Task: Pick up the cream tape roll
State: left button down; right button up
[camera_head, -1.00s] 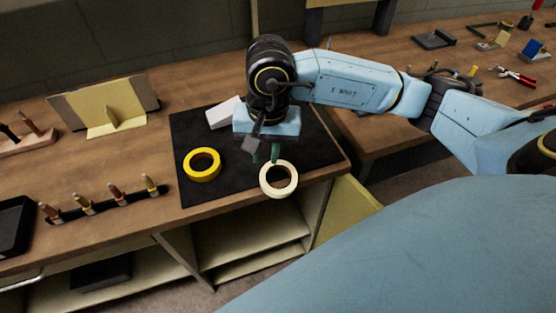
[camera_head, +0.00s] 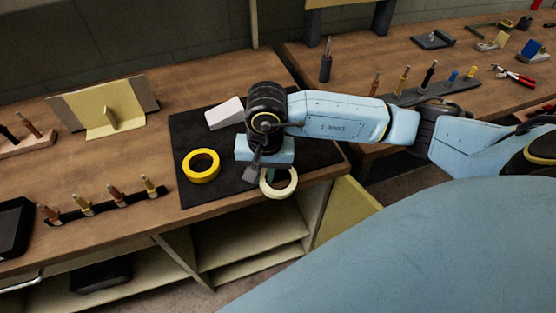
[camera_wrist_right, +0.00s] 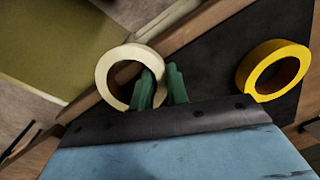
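The cream tape roll (camera_head: 291,187) lies at the front edge of the black mat, partly hidden by my right gripper in the head view. In the right wrist view the cream roll (camera_wrist_right: 105,78) has one green finger inside its hole and the other outside, beside its wall. My right gripper (camera_wrist_right: 162,78) is therefore astride the roll's wall, with a narrow gap between the fingers; whether they press on it is unclear. In the head view its wrist (camera_head: 265,148) hangs over the roll and the fingers are mostly hidden. My left gripper is out of view.
A yellow tape roll (camera_head: 201,177) lies on the black mat (camera_head: 196,135) left of the gripper. A white block (camera_head: 226,112) lies behind the wrist. A rack (camera_head: 105,205) with several pegs stands at the left. A second bench (camera_head: 400,55) is at the back right.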

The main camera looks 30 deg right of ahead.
grip_shut()
jog(key=shift+r, duration=0.1)
